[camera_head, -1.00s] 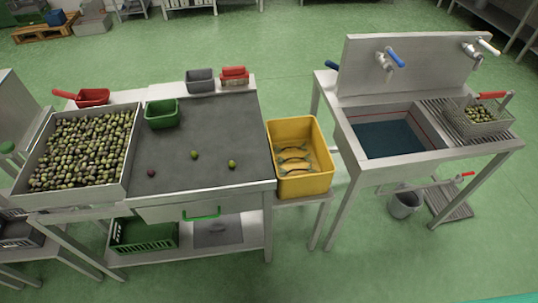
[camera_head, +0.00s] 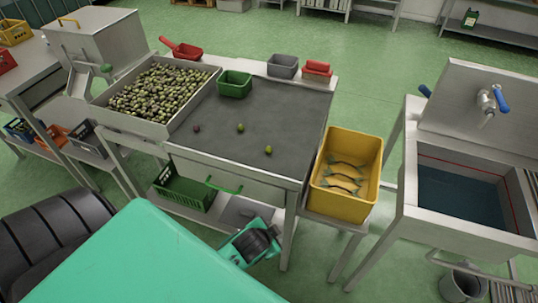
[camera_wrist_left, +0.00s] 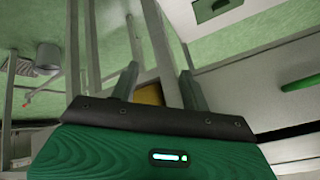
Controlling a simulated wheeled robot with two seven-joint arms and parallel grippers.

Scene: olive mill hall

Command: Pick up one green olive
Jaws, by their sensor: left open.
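Two loose green olives lie on the dark sorting tabletop (camera_head: 275,110): one olive (camera_head: 240,127) near the middle and one olive (camera_head: 268,150) closer to the front edge. A dark reddish olive (camera_head: 197,129) lies to their left. A metal tray (camera_head: 112,117) at the left of the table holds many green and dark olives (camera_head: 160,90). My left gripper (camera_wrist_left: 155,80) is open and empty in the left wrist view, below the tabletop, with table legs and green floor beyond it. In the head view my left arm is in the lower foreground; its fingers are not clearly seen there. My right gripper is not in view.
A green bin (camera_head: 235,85), a grey bin (camera_head: 283,66) and red containers (camera_head: 317,70) stand along the table's back. A yellow tub (camera_head: 345,200) stands right of the table, then a sink (camera_head: 460,190). A green crate (camera_head: 183,190) sits on the lower shelf.

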